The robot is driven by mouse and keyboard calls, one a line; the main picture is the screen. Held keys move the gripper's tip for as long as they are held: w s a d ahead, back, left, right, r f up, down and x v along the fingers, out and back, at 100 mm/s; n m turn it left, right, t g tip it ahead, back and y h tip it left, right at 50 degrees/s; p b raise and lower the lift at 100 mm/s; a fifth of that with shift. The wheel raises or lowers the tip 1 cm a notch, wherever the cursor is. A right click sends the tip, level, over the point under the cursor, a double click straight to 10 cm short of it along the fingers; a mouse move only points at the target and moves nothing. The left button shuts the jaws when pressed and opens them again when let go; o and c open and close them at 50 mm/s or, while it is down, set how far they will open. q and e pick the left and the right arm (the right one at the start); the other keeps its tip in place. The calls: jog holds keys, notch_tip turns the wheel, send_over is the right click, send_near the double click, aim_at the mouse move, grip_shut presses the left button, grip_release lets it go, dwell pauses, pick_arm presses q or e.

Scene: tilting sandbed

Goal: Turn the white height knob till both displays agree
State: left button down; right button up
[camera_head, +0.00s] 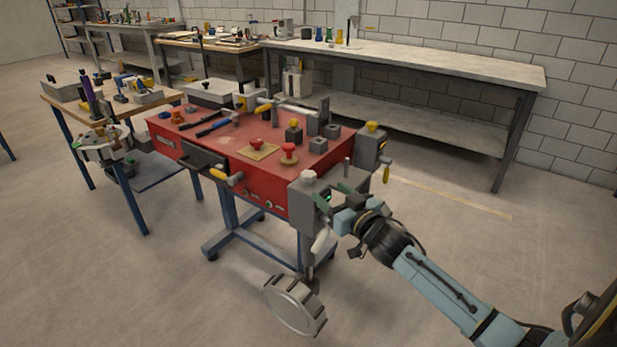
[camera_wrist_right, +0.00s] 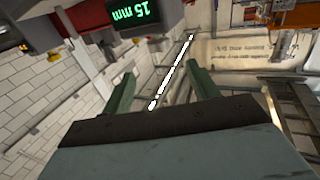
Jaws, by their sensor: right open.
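A white knob (camera_head: 309,175) sits on top of the grey box (camera_head: 304,204) at the near right corner of the red sandbed. A green display on this box reads "15 mm" in the right wrist view (camera_wrist_right: 133,20). A small orange display (camera_wrist_right: 24,47) shows at the left of that view, its figures too small to read. My right gripper (camera_head: 335,195) is open and empty, beside the right face of the grey box, lower than the knob. Its two green fingers (camera_wrist_right: 160,80) are spread apart. The knob is not clearly seen in the wrist view. My left gripper is out of view.
A second grey box with a yellow knob (camera_head: 372,127) stands at the sandbed's far right corner. A white lever (camera_head: 320,240) and a large grey wheel (camera_head: 295,305) hang below the near box. The red top (camera_head: 225,140) carries tools and blocks.

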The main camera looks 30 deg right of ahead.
aim_at(313, 178)
jog(key=w, duration=0.3)
jog(key=shift+w, duration=0.15)
jog(key=w+b, duration=0.1)
jog(key=w, duration=0.5)
jog(key=shift+w+f+b, duration=0.1)
jog(key=shift+w+b, duration=0.05)
jog(key=shift+b, duration=0.25)
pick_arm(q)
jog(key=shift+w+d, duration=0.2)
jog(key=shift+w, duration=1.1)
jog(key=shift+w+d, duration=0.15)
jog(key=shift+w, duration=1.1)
pick_arm(e)
jog(key=shift+w, duration=0.75)
jog(key=c, duration=1)
jog(key=shift+o, duration=0.2)
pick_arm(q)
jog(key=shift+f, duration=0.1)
pick_arm(e)
jog(key=shift+h, duration=0.3)
